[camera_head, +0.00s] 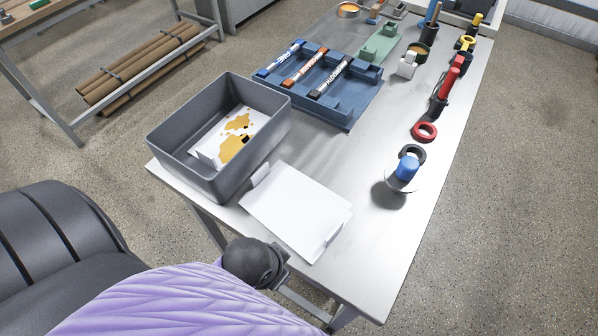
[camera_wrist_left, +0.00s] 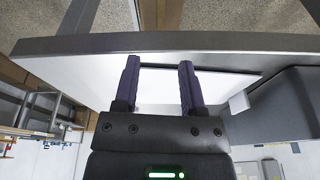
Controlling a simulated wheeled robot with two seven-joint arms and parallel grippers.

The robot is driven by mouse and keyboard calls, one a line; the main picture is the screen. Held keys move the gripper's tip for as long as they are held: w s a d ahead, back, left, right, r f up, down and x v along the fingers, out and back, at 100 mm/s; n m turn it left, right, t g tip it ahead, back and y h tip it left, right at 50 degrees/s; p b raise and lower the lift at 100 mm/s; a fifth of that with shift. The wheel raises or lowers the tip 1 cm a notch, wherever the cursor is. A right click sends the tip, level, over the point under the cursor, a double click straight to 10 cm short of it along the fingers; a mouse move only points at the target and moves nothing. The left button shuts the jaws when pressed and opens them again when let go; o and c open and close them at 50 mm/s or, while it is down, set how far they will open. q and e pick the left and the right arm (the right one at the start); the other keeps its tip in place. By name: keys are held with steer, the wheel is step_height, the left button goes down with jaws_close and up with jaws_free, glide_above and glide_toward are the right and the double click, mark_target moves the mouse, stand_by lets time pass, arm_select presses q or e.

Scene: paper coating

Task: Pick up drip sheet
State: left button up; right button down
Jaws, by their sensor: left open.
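A plain white sheet (camera_head: 296,212) with upturned tabs at two opposite ends lies flat on the grey table, near its front left edge. Another white sheet (camera_head: 226,146) with yellow-brown stains lies inside the dark grey bin. My left gripper is by the table edge, just in front of the plain sheet; its fingers are mostly hidden in the head view. In the left wrist view the two fingers of my left gripper (camera_wrist_left: 158,64) are apart, with nothing held between them. The plain sheet (camera_wrist_left: 165,92) and one tab (camera_wrist_left: 238,102) show beyond them. My right gripper is not in view.
The dark grey bin (camera_head: 170,160) stands left of the plain sheet. A blue tray (camera_head: 345,112) with several markers is behind. A blue-handled tool (camera_head: 408,168), rings (camera_head: 425,131) and red-handled tool (camera_head: 449,78) line the right side.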

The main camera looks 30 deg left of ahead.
arm_select(q)
steer(key=w+r+p+v, duration=0.1)
steer(key=w+p+v, duration=0.15)
steer(key=v, duration=0.65)
steer(key=g, duration=0.3)
glide_above(335, 230)
step_height(335, 230, down, 2)
steer(key=shift+w+f, duration=0.1)
steer(key=shift+f, duration=0.1)
step_height(335, 230, down, 10)
steer(key=b, duration=0.4)
steer(key=shift+r, duration=0.1)
jaws_close()
